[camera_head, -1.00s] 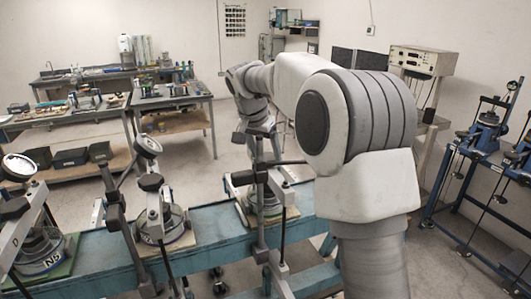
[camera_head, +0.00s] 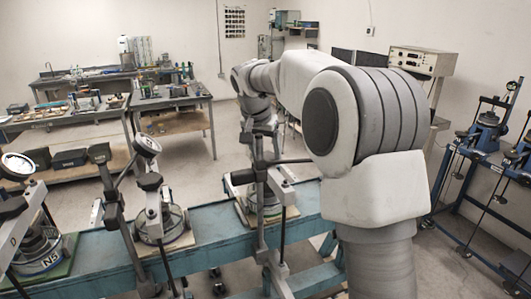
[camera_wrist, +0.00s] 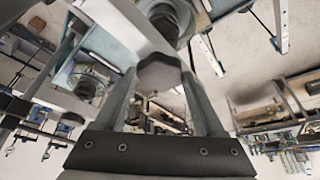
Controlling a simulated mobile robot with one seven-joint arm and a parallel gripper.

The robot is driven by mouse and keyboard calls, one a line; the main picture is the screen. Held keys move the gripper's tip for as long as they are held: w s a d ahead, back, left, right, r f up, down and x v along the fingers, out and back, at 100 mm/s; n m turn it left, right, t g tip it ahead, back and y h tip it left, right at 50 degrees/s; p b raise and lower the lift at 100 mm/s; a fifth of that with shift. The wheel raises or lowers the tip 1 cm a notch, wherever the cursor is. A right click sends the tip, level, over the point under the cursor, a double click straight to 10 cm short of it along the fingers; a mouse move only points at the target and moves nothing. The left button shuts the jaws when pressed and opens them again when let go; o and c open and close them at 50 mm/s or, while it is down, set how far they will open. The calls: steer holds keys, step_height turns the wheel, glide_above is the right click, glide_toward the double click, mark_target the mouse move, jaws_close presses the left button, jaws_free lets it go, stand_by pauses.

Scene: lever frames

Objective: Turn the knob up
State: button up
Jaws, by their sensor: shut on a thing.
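A dark, rounded knob (camera_wrist: 160,74) sits between the two grey fingers of my gripper (camera_wrist: 158,82) in the wrist view, and the fingers press on it from both sides. In the head view my gripper (camera_head: 262,130) is at the top of the farthest lever stand (camera_head: 260,215) on the blue bench. The gripped knob is small and hard to make out there, partly hidden by my gripper. A black cylindrical piece (camera_head: 243,177) sticks out to the left of this stand, lower than my gripper.
Worktables (camera_head: 172,97) stand behind. A blue rack (camera_head: 455,200) is at the right. Open floor lies behind the bench.

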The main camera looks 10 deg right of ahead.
steer(key=o, duration=1.4)
steer(key=shift+c, duration=0.2)
steer(key=v, duration=1.7)
steer(key=shift+s+r, duration=0.2)
steer(key=s+d+f+n+t+y+b, duration=0.1)
steer(key=s+d+f+n+b, duration=0.1)
steer(key=s+f, duration=0.9)
steer(key=s+d+f+n+t+y+b, duration=0.1)
steer(key=s+f+n+b, duration=0.3)
steer(key=s+f, duration=0.8)
steer(key=s+d, duration=0.1)
steer(key=s, duration=0.6)
steer(key=shift+s+d+f+n, duration=0.2)
steer(key=shift+s+n, duration=0.1)
steer(key=shift+s, duration=0.1)
